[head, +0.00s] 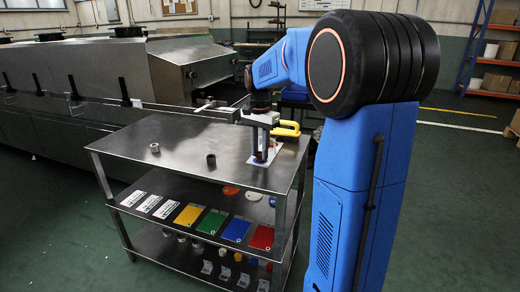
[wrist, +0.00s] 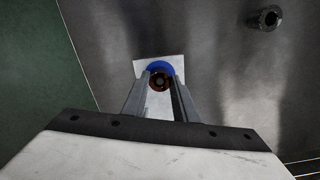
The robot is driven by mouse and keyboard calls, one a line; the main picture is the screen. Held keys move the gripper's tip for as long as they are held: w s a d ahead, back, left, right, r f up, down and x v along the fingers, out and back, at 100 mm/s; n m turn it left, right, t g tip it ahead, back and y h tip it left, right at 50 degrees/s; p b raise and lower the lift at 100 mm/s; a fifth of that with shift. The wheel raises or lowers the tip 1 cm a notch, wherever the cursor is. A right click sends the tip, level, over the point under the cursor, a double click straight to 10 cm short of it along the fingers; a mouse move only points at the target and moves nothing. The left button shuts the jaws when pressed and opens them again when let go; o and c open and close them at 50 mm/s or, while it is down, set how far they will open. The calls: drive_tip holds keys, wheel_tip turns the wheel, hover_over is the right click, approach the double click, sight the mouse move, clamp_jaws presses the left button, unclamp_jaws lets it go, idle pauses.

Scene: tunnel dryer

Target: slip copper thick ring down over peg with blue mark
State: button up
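The copper thick ring (wrist: 160,83) is between the fingertips of my gripper (wrist: 160,88) in the wrist view; both fingers appear to touch its sides. A blue round mark (wrist: 160,66) on a white plate (wrist: 146,68) shows just behind the ring and is partly covered by it. The peg is hidden or too dark to tell apart inside the ring's hole. In the head view my gripper (head: 262,150) points down over the white plate (head: 278,150) at the table's right end. I cannot tell whether the ring is around the peg or above it.
A dark ring (head: 211,160) and a grey ring (head: 154,148) stand on the steel table (head: 185,172). A yellow-handled object (head: 289,129) lies close behind my gripper. Lower shelves hold coloured cards. The table's middle is mostly clear.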

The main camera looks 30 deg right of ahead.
sight(260, 154)
drive_tip(key=o, duration=0.4)
drive_tip(key=shift+o, duration=0.2)
drive_tip(key=shift+r, duration=0.1)
wheel_tip(260, 154, up, 17)
idle(0.3)
drive_tip(key=shift+r, duration=0.1)
idle(0.3)
drive_tip(key=s+a+f+n+t, duration=0.1)
drive_tip(key=s+a+f+n, duration=0.3)
drive_tip(key=s, duration=0.4)
drive_tip(key=s+a+f+n+t, duration=0.1)
drive_tip(key=s+a+f+n, duration=0.2)
drive_tip(key=s+a, duration=0.35)
drive_tip(key=s+a+f+n+t, duration=0.1)
drive_tip(key=s+a+f+n, duration=0.1)
drive_tip(key=s+f, duration=0.5)
drive_tip(key=s+a+f+n+t, duration=0.1)
drive_tip(key=s+a+f+n, duration=0.2)
drive_tip(key=s+f, duration=0.5)
drive_tip(key=shift+s+f+n+t, duration=0.2)
drive_tip(key=shift+s+n+t, duration=0.2)
drive_tip(key=shift+n, duration=0.4)
